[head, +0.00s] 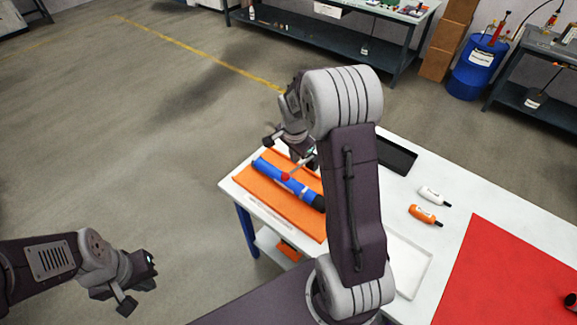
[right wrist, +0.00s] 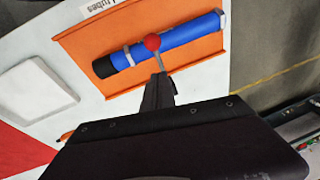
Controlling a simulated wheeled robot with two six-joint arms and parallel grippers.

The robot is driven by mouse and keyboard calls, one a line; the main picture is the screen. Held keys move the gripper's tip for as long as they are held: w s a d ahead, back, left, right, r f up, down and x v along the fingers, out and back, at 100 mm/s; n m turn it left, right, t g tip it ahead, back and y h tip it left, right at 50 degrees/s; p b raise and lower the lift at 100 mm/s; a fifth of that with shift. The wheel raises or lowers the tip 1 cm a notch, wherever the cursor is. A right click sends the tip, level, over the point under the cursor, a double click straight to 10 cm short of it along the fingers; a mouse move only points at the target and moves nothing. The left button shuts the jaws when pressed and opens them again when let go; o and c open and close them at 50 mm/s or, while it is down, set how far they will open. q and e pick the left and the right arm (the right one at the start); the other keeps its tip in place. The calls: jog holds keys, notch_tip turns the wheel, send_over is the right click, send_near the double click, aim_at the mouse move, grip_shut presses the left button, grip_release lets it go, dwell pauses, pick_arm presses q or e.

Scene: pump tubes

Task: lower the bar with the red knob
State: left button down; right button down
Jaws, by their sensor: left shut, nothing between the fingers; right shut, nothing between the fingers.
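A blue tube (head: 285,182) with a black end lies on an orange mat (head: 265,207) on the white table. In the right wrist view the tube (right wrist: 183,38) has metal bands around it. The red knob (right wrist: 152,43) sits at the end of a thin grey bar (right wrist: 159,63); the knob also shows in the head view (head: 285,176). My right gripper (head: 311,163) is shut just beside the tube; in the right wrist view its dark tip (right wrist: 158,82) is close to the bar, contact unclear. My left gripper (head: 150,259) is shut and empty, away from the table.
A black tray (head: 396,157), a white bottle (head: 433,196), an orange bottle (head: 424,214), a white tray (head: 412,268) and a red mat (head: 510,265) are on the table. My right arm hides part of the table. Open floor lies left of it.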

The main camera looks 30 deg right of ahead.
aim_at(286, 179)
jog(key=f, duration=0.1)
jog(key=a+f, duration=0.1)
jog(key=f, duration=0.1)
jog(key=a+f, duration=0.1)
jog(key=shift+a+f, duration=0.15)
pick_arm(q)
jog(key=shift+s+r, duration=0.15)
jog(key=shift+r, duration=0.1)
jog(key=shift+s, duration=0.1)
pick_arm(e)
jog(key=shift+s, duration=0.15)
pick_arm(q)
jog(key=shift+f, duration=0.1)
